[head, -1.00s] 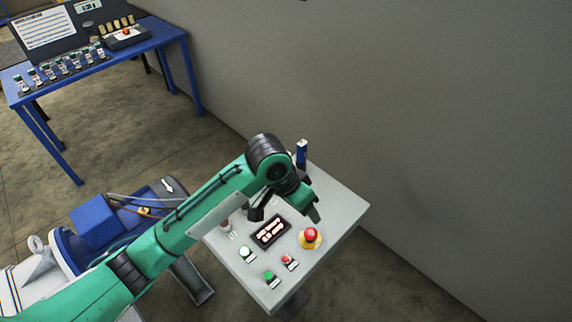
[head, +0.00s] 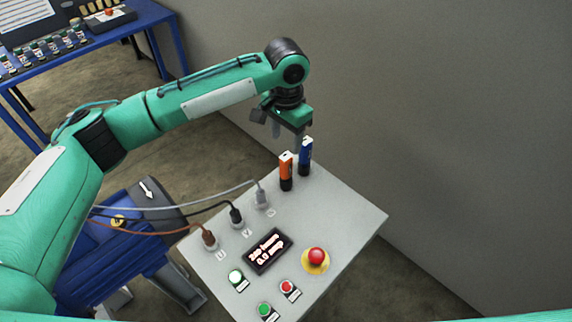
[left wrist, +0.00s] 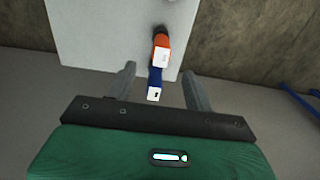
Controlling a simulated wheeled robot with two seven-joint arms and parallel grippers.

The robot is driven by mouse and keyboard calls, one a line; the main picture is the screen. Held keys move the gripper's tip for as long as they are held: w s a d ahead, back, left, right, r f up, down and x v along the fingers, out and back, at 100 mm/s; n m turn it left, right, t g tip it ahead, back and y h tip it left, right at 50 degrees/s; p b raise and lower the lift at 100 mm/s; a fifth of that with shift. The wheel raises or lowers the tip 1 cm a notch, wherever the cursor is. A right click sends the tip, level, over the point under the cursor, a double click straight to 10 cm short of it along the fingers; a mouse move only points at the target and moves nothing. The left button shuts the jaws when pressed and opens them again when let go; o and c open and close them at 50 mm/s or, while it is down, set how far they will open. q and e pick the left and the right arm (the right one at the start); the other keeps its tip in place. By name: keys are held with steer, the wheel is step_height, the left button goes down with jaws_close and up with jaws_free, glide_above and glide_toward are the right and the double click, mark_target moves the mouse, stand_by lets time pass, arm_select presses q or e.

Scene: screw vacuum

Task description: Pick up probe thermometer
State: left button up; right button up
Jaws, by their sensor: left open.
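Two slim handheld devices stand upright at the back corner of the grey control table: an orange one (head: 286,171) and a blue one (head: 305,156), both with white tops. I cannot tell from their looks which is the probe thermometer. My left gripper (head: 286,136) is open and empty, pointing down above them and apart from both. In the left wrist view the blue device (left wrist: 154,82) appears between the open fingers (left wrist: 158,74), below them, with the orange device (left wrist: 161,52) just beyond. My right gripper is not in view.
The grey table (head: 345,215) carries a lit display (head: 268,250), a red emergency button (head: 316,257), smaller buttons and several cable plugs (head: 236,215). A wall (head: 430,130) stands close behind. A blue bench (head: 150,20) is at the far left.

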mark_target(286, 157)
arm_select(q)
step_height(286, 157, down, 5)
steer(key=shift+f+p, duration=0.1)
steer(key=shift+p, duration=0.55)
step_height(286, 157, down, 3)
steer(key=shift+r+p, duration=0.15)
steer(key=shift+p, duration=0.35)
steer(key=f+p, duration=0.1)
steer(key=f, duration=0.2)
steer(key=shift+w+f+p, duration=0.2)
steer(key=shift+f+p, duration=0.1)
steer(key=shift+p, duration=0.1)
steer(key=shift+f, duration=0.55)
steer(key=c, duration=1)
steer(key=shift+c, duration=0.4)
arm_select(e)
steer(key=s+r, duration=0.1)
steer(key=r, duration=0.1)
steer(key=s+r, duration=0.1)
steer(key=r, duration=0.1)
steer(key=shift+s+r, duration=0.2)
arm_select(q)
steer(key=shift+r, duration=0.1)
